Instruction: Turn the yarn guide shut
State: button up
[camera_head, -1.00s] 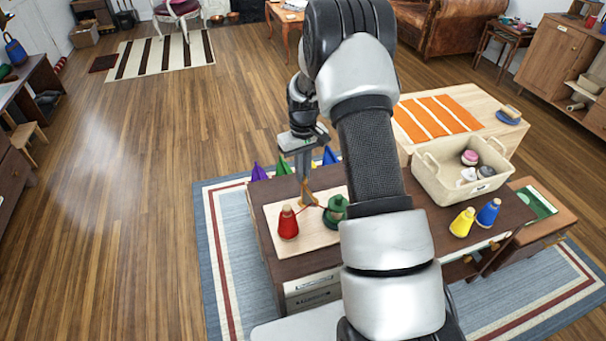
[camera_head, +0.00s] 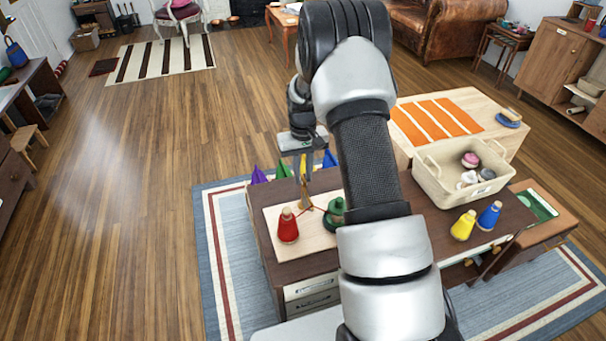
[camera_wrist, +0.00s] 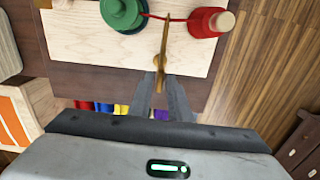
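The brass-coloured yarn guide (camera_head: 304,196) stands on a pale wooden board (camera_head: 285,225) between a red spool (camera_head: 288,227) and a green spool (camera_head: 335,214). Red yarn runs past the guide from the red spool to the green one. In the wrist view the guide (camera_wrist: 165,45) is a slim upright piece whose near end reaches between my fingertips. My gripper (camera_head: 303,166) points down just above and behind the guide; it also shows in the wrist view (camera_wrist: 162,85). The fingers stand close on either side of the guide's end; whether they touch it I cannot tell.
Several coloured cones (camera_head: 283,168) stand behind the board. A beige basket (camera_head: 432,183), a yellow spool (camera_head: 463,225) and a blue spool (camera_head: 489,215) stand to the right on the dark table. My arm hides the table's middle.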

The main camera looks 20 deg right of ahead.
jog(key=shift+o, duration=0.8)
notch_tip(320, 180, up, 17)
jog(key=shift+r+p, duration=0.2)
jog(key=shift+p, duration=0.25)
jog(key=s+a+r+t+p, duration=0.1)
jog(key=s+a+r+p, duration=0.1)
jog(key=s+r, duration=0.6)
jog(key=s+a+r+t+p, duration=0.25)
jog(key=s+r, duration=0.35)
jog(key=r, duration=0.3)
jog(key=s+a+r+t+p, duration=0.1)
jog(key=s, duration=0.7)
jog(key=s+a+r+t+p, duration=0.1)
jog(key=s+a+r, duration=0.1)
jog(key=s, duration=0.6)
jog(key=shift+s+r, duration=0.2)
jog(key=shift+s, duration=0.1)
